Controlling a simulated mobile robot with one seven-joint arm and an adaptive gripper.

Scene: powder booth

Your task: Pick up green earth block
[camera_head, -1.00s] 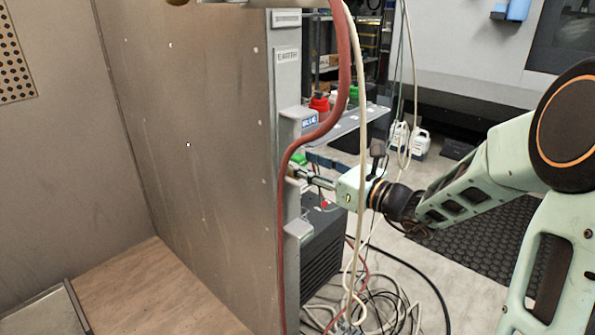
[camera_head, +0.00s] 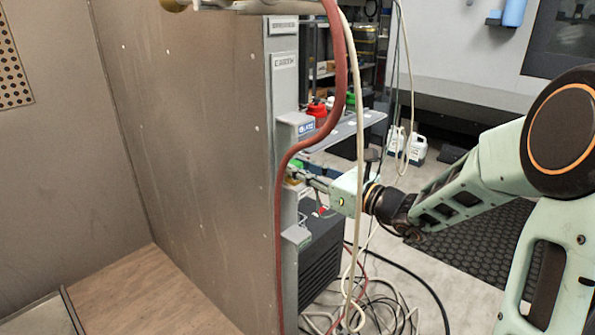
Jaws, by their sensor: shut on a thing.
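A small patch of the green earth block (camera_head: 292,166) shows at the right edge of the booth's metal side panel. The rest of it is hidden behind the panel edge and my fingers. My gripper (camera_head: 297,175) reaches in from the right, behind the hanging red hose and pale cable. Its fingers are shut on the green block. The pale green wrist body (camera_head: 346,192) lies just right of the fingers.
The booth side panel (camera_head: 190,130) stands left of my gripper. A red hose (camera_head: 333,100) and a pale cable (camera_head: 361,150) hang in front. A grey shelf (camera_head: 350,130) with bottles and a dark box (camera_head: 321,255) stand behind. Cables lie on the floor.

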